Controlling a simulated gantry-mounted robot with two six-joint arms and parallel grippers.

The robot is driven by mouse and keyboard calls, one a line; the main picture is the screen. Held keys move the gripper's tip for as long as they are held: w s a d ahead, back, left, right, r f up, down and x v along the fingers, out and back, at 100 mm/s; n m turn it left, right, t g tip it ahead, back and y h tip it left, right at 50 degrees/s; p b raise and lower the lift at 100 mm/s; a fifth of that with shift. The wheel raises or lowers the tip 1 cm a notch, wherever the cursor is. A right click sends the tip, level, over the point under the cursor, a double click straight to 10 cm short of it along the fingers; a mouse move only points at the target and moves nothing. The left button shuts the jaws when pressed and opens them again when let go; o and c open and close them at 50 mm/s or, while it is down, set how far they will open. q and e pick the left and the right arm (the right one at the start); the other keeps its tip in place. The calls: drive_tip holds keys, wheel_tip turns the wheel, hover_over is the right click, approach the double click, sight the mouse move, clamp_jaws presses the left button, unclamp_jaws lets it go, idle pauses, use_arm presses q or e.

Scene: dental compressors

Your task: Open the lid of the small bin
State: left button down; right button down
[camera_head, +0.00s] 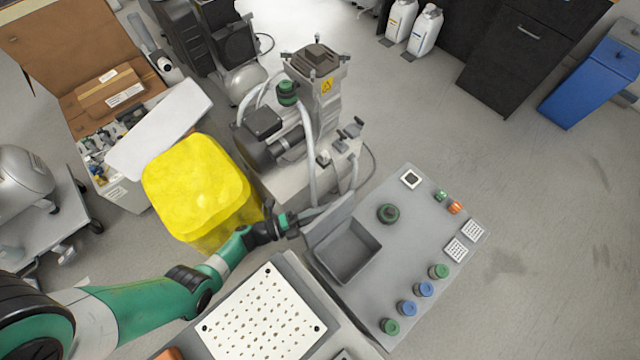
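The small grey bin (348,256) is set in the grey panel right of centre, and its dark inside shows. A flat grey lid (331,223) stands raised and tilted along the bin's upper left edge. My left gripper (312,214) reaches in from the left, with its fingertips at the left side of this lid. They look to be against it, but contact is not clear. The fingers are small and partly blend with the lid, so their gap cannot be seen. My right gripper is not in view.
A yellow bin (200,187) stands beside my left arm. A compressor unit (300,130) with hoses stands behind the lid. The panel (410,235) carries several green and blue knobs. A white perforated plate (262,318) lies in front. Open floor is at the right.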

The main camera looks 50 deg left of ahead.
use_arm(q)
drive_tip(key=shift+c, duration=2.4)
unclamp_jaws()
drive_tip(key=p+v, duration=0.1)
drive_tip(key=v, duration=1)
drive_tip(key=shift+s, duration=0.3)
